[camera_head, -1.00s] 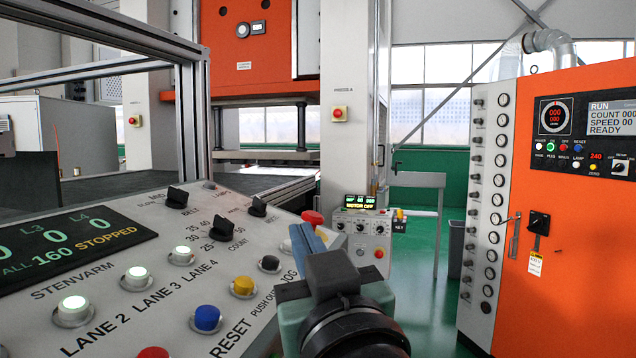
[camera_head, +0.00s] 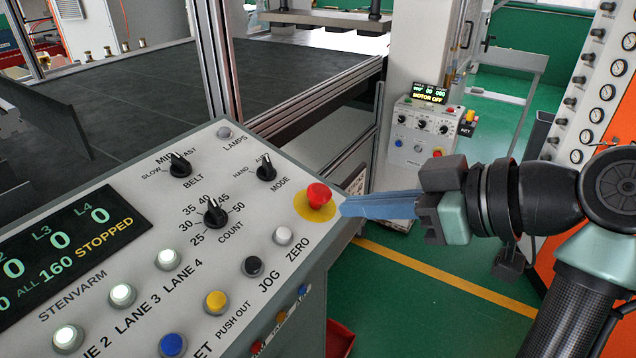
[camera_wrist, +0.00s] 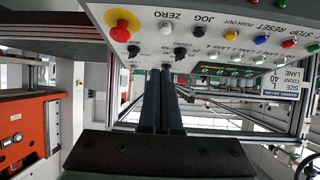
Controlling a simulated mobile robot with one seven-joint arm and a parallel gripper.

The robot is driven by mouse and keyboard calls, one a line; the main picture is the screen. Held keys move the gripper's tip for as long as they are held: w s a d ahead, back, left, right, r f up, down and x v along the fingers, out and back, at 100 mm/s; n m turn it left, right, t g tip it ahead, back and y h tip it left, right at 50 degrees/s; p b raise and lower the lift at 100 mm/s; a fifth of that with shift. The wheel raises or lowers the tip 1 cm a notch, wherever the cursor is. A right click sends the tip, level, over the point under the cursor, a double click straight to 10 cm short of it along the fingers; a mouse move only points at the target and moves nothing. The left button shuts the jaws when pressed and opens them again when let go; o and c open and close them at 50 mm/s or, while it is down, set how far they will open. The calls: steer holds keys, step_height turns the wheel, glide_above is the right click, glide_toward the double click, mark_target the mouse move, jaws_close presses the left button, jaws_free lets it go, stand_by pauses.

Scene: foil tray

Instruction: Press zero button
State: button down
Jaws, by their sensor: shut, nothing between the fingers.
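The zero button is a white round button (camera_head: 283,235) on the sloped grey panel (camera_head: 245,180), with the label ZERO beside it. It also shows in the wrist view (camera_wrist: 163,27), near the top middle. My gripper (camera_head: 343,208) is shut and empty, its blue fingers pointing left.
The red mushroom button (camera_head: 317,196) on its yellow disc sits beside the zero button. A black JOG button (camera_head: 252,266) is on its other side. The COUNT knob (camera_head: 215,212) and MODE knob (camera_head: 266,170) stand up nearby. Green floor is open right of the panel.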

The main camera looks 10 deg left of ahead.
steer(key=shift+s+d+r+n+g, duration=0.15)
steer(key=shift+d+r+n+g, duration=0.15)
steer(key=shift+r, duration=0.05)
steer(key=shift+a, duration=0.15)
steer(key=p, duration=0.4)
glide_above(284, 234)
steer(key=s+d, duration=0.1)
steer(key=d, duration=0.2)
steer(key=f, duration=0.4)
steer(key=shift+s+d+f, duration=0.1)
steer(key=shift+d+f, duration=0.05)
steer(key=shift+d, duration=0.05)
steer(key=f, duration=0.1)
steer(key=f+p, duration=0.1)
steer(key=shift+w+a+f, duration=0.2)
steer(key=shift+a+f, duration=0.1)
steer(key=shift+a, duration=0.1)
steer(key=shift+w+a+f, duration=0.1)
steer(key=shift+a+f, duration=0.05)
steer(key=shift+f, duration=0.7)
